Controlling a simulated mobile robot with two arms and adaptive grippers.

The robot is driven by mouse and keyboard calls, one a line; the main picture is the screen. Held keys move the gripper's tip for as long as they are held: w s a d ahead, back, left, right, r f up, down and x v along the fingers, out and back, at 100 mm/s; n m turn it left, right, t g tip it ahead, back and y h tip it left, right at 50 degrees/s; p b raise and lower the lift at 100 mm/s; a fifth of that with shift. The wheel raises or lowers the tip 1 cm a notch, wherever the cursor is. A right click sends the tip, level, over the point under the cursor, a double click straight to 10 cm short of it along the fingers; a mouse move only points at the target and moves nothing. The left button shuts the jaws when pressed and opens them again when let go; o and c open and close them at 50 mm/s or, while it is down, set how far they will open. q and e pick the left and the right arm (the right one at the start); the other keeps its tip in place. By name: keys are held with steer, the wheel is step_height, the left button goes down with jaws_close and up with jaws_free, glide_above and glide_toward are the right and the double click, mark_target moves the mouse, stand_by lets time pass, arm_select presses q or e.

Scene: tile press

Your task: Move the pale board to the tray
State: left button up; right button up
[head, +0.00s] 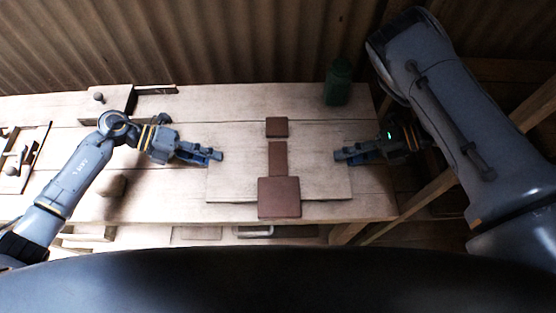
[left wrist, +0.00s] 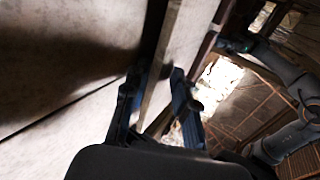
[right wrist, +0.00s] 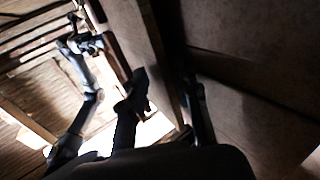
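The pale board (head: 232,178) lies flat on the table, with brown square pieces on its middle. My left gripper (head: 214,156) is at the board's left edge. In the left wrist view its fingers (left wrist: 155,95) are apart, one on each side of the board's edge (left wrist: 160,75). My right gripper (head: 343,154) is at the board's right edge. In the right wrist view its fingers (right wrist: 170,95) also stand apart, on either side of the board's edge (right wrist: 158,55), with a gap at one finger. I cannot tell which thing is the tray.
Three brown pieces lie in a line: a small one (head: 277,127), a narrow one (head: 277,158) and a larger one (head: 279,197). A green bottle (head: 338,82) stands at the back right. A brown lump (head: 113,185) and a framed fixture (head: 22,158) are at left.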

arm_select(q)
jaws_close()
arm_select(e)
jaws_close()
arm_select(q)
steer(key=shift+r, duration=0.1)
arm_select(e)
steer(key=shift+w+r, duration=0.1)
steer(key=shift+r, duration=0.05)
